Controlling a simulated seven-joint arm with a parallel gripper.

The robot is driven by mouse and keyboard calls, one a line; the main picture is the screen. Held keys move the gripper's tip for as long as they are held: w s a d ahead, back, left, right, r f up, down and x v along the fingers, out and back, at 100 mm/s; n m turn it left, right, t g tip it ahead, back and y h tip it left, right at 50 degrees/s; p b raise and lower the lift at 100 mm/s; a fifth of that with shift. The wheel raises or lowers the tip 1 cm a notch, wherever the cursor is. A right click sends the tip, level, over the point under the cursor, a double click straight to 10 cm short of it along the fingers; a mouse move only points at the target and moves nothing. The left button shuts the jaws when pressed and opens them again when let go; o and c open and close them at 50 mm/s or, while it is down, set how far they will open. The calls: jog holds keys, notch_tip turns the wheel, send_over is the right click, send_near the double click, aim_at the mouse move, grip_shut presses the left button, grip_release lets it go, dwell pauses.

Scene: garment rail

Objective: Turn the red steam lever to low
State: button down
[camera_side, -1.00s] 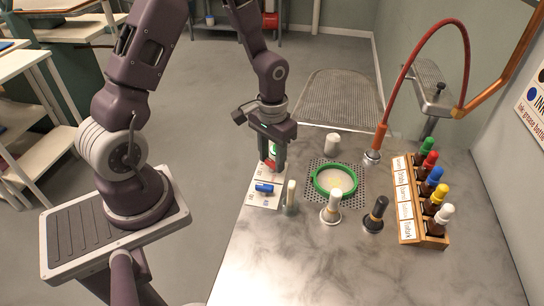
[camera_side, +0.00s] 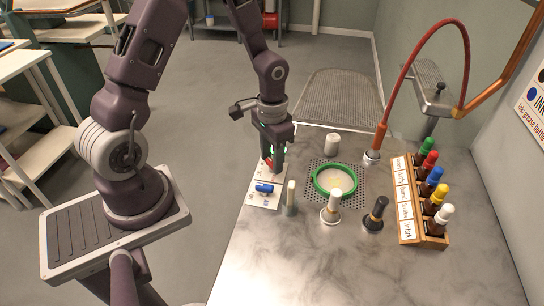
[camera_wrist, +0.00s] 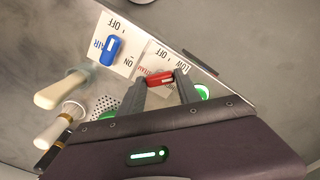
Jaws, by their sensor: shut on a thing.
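The red steam lever (camera_wrist: 160,78) is between my gripper's fingertips (camera_wrist: 158,80) in the wrist view, and my gripper is shut on it. The lever lies crosswise on a white label plate (camera_wrist: 150,62) marked OFF and LOW. Its exact pointing is partly hidden by the fingers. In the side view my gripper (camera_side: 273,167) points down at the far end of the plate, and only a bit of red (camera_side: 267,163) shows beside the fingers. The blue air lever (camera_wrist: 111,50) sits on the neighbouring plate, apart from my gripper; it also shows in the side view (camera_side: 264,188).
Pale-handled tools (camera_side: 290,198) stand close to the right of the plates. Beyond are a green-rimmed dish (camera_side: 335,170), a white cylinder (camera_side: 332,144), a dark-handled tool (camera_side: 377,214) and a rack of bottles (camera_side: 422,236). The front of the table is clear.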

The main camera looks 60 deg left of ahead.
jog(key=c, duration=0.8)
grip_release()
jog(key=shift+c, duration=0.2)
jog(key=shift+r, duration=0.1)
notch_tip(320, 180, up, 7)
jog(key=shift+r, duration=0.15)
jog(key=s+d+r+t, duration=0.2)
jog(key=s+d+r, duration=0.2)
jog(key=s+r, duration=0.4)
jog(key=s+d+r+t, duration=0.3)
jog(key=s+d+r, duration=0.1)
jog(key=s+r, duration=0.4)
jog(key=shift+s+r+t, duration=0.25)
jog(key=shift+r+t, duration=0.05)
jog(key=shift+r, duration=0.3)
